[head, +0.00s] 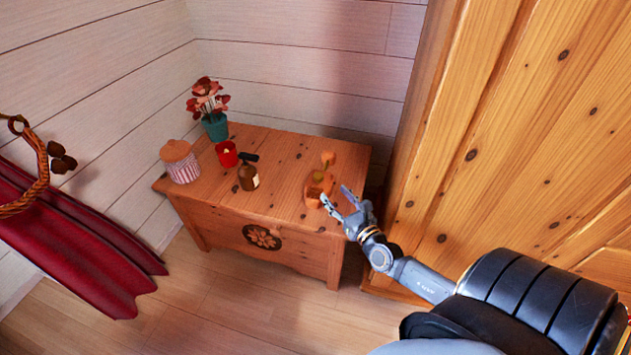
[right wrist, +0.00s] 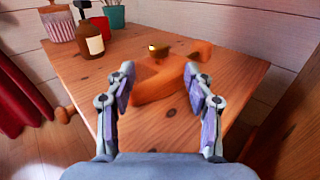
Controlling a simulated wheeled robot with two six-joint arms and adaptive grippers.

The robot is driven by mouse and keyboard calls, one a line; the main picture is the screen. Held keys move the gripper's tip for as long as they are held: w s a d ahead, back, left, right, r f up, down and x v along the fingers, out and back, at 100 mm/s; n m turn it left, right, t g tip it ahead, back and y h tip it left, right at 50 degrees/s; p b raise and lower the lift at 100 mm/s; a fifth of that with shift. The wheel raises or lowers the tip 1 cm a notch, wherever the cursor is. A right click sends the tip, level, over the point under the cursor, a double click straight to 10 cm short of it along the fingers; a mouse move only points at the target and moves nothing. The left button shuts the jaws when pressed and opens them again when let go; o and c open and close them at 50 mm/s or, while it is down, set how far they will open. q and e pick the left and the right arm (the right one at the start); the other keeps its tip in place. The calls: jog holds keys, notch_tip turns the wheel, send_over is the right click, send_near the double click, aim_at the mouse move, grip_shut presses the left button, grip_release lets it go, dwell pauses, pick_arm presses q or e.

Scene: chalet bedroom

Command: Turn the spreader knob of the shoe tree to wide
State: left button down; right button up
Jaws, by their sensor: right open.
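The shoe tree (head: 313,192) is an orange wooden form lying on the right part of the wooden chest's top. In the right wrist view the shoe tree (right wrist: 165,82) lies between and beyond my fingertips. A small dark-yellow knob (right wrist: 157,47) shows on its far side; its setting cannot be read. My right gripper (head: 343,200) is open and empty, at the chest's front right edge close to the shoe tree. Its two fingers also show spread apart in the right wrist view (right wrist: 160,80). My left gripper is not in view.
On the chest (head: 285,150) stand a brown bottle (head: 248,177), a red cup (head: 227,154), a striped jar (head: 181,162) and a potted plant (head: 214,125), left of the shoe tree. A tall wooden wardrobe (head: 500,150) stands close on the right. A red sled (head: 80,240) is at left.

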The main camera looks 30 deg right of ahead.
aim_at(321, 179)
jog(key=shift+w, duration=0.15)
jog(key=w, duration=0.3)
jog(key=w+b, duration=0.1)
jog(key=w, duration=0.2)
jog(key=w+b, duration=0.1)
jog(key=w, duration=0.3)
jog(key=shift+w+d, duration=0.1)
jog(key=shift+d, duration=0.15)
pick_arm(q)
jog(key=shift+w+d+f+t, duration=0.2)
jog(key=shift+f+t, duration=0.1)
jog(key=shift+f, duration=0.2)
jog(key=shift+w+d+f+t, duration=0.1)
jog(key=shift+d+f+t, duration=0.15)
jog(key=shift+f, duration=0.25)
